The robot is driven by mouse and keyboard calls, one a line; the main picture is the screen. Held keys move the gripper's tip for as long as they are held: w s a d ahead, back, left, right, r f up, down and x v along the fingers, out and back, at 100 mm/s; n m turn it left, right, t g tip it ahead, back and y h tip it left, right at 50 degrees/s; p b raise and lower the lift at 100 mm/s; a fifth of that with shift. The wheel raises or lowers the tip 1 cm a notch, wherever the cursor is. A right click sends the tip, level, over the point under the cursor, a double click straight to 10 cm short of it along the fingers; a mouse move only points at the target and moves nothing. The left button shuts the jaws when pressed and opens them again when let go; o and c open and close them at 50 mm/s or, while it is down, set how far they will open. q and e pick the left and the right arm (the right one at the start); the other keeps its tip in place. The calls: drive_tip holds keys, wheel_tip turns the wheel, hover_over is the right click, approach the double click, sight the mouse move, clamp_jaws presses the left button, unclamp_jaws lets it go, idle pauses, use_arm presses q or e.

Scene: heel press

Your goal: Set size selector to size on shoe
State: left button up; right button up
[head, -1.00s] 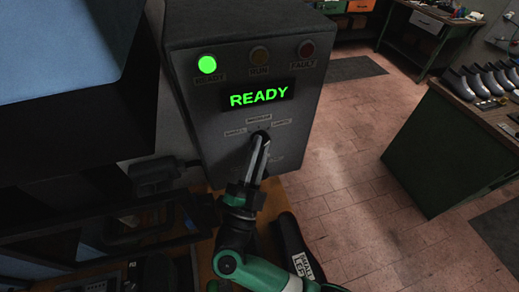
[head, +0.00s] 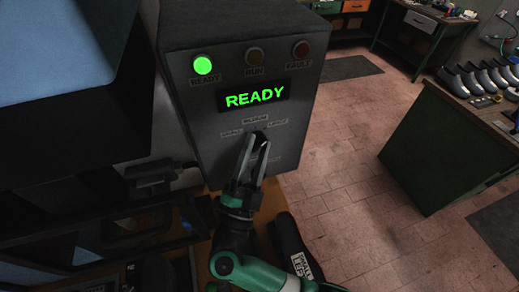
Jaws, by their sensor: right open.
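The size selector (head: 261,132) is a small dark knob on the front of the grey control box (head: 200,120). Size labels surround it: MEDIUM above, with SMALL to the left and LARGE to the right. My right gripper (head: 257,144) is open, with its fingertips at the knob, one on each side as seen here. The fingers partly hide the knob, so I cannot tell where it points or whether they touch it. A dark shoe (head: 285,235) lies below right, beside my right arm. My left gripper is not in view.
The box's green READY lamp (head: 202,65) is lit, and its display (head: 254,95) reads READY. Dark machine parts fill the left side. A green bench (head: 440,140) with several shoes stands at the right, across open tiled floor (head: 345,190).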

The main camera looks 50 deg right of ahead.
drive_tip(key=shift+r, duration=0.35)
drive_tip(key=r, duration=0.2)
drive_tip(key=r+p, duration=0.1)
drive_tip(key=shift+s+a+r, duration=0.15)
drive_tip(key=shift+s, duration=0.1)
drive_tip(key=s+a+r+p, duration=0.2)
drive_tip(key=s+a+r, duration=0.4)
drive_tip(key=s+r, duration=0.3)
drive_tip(key=s, duration=0.2)
drive_tip(key=shift+s+a, duration=0.3)
drive_tip(key=shift+a, duration=0.05)
